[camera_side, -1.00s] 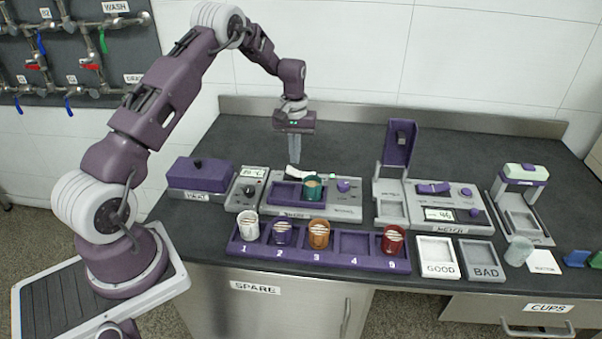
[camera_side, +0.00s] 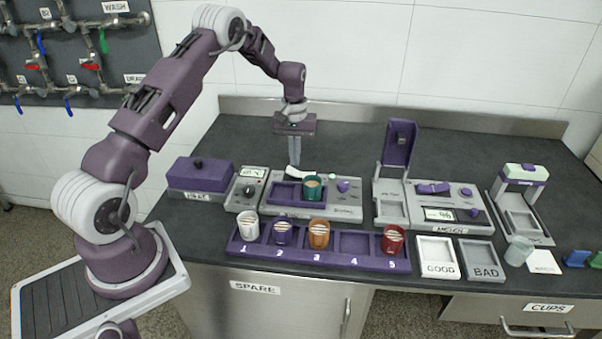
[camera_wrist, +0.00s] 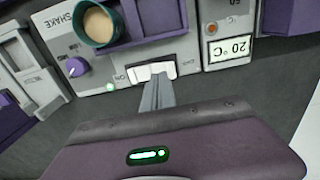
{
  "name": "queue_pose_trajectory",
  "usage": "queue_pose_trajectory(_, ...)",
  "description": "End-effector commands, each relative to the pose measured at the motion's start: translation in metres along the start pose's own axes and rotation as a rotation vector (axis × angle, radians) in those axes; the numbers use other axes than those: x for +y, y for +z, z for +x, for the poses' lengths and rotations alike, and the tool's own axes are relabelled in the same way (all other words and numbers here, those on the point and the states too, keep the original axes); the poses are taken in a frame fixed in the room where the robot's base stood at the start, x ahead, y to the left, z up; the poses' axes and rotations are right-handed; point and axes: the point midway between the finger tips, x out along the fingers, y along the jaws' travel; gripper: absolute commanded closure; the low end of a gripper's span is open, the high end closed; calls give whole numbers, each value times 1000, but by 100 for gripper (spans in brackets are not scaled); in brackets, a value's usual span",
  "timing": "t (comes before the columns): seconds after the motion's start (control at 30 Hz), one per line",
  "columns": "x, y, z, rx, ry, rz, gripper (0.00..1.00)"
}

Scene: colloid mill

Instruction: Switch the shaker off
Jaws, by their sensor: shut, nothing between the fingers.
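The shaker (camera_side: 346,209) is a grey box labelled SHAKE in the wrist view (camera_wrist: 52,45). Its purple tray (camera_side: 284,192) holds a teal cup (camera_side: 312,188) with a tan content. A white rocker switch (camera_wrist: 150,71) sits at its back edge and also shows in the side view (camera_side: 297,172). A small lamp (camera_wrist: 109,88) beside it glows green. A purple knob (camera_wrist: 73,67) is on the same panel. My gripper (camera_wrist: 158,80) is shut and empty, pointing down. Its fingertips are at the switch in both views; I cannot tell whether they touch it.
The heater (camera_side: 200,174) and its 20 °C control box (camera_side: 247,189) stand left of the shaker. A purple rack (camera_side: 355,262) with several cups is in front. A scale (camera_side: 450,216) stands right. The counter behind the shaker is clear.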

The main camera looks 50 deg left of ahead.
Motion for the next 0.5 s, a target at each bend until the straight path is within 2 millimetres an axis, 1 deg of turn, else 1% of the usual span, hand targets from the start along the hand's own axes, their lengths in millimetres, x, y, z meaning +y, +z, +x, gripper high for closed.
queue_pose_trajectory(0.5,0,0,8,1,0,0,100)
